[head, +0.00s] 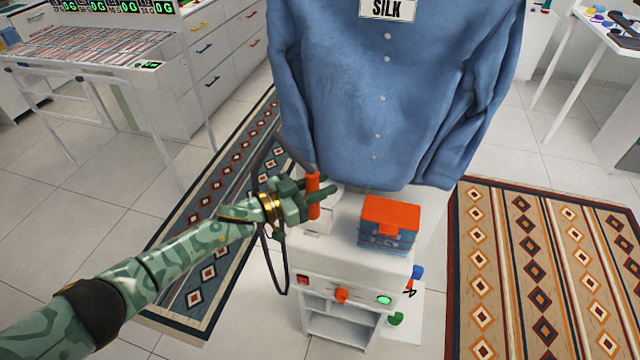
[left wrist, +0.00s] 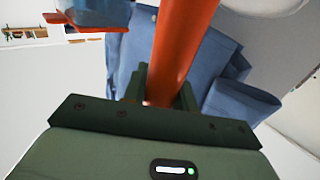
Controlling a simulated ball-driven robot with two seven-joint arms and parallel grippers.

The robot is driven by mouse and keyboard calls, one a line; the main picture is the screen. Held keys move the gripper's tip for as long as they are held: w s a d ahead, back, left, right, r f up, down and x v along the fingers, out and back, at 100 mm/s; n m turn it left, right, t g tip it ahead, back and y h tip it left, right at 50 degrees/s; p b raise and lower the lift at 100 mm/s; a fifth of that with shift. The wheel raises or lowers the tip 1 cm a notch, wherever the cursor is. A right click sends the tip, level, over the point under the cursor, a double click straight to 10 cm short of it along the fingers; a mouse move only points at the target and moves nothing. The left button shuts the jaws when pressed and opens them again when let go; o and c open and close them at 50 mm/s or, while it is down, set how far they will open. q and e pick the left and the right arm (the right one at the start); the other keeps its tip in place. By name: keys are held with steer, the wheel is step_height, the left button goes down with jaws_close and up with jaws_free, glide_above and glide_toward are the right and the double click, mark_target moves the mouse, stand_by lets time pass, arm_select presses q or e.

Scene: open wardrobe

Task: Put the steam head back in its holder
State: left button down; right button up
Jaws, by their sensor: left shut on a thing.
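The steam head's orange handle (head: 313,197) stands nearly upright in my left gripper (head: 314,189). The gripper is shut around it, just above the left side of the white steamer cabinet (head: 345,258). In the left wrist view the orange handle (left wrist: 182,45) runs up between the dark green fingers (left wrist: 165,92). A dark hose (head: 284,262) loops down beside the wrist. A small white bracket-like part (head: 319,222), perhaps the holder, shows under the handle; I cannot tell whether they touch. My right gripper is out of view.
A blue tank with an orange lid (head: 389,222) sits on the cabinet, right of the handle. A blue shirt (head: 385,90) labelled SILK hangs close behind the gripper. Patterned rugs (head: 545,270) lie on the floor. A white table (head: 90,50) stands at the far left.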

arm_select(q)
steer(key=shift+f, duration=0.15)
steer(key=c, duration=1)
jaws_free()
steer(key=shift+c, duration=0.2)
steer(key=p+v, duration=0.2)
steer(key=v, duration=1.4)
steer(key=shift+a, duration=0.15)
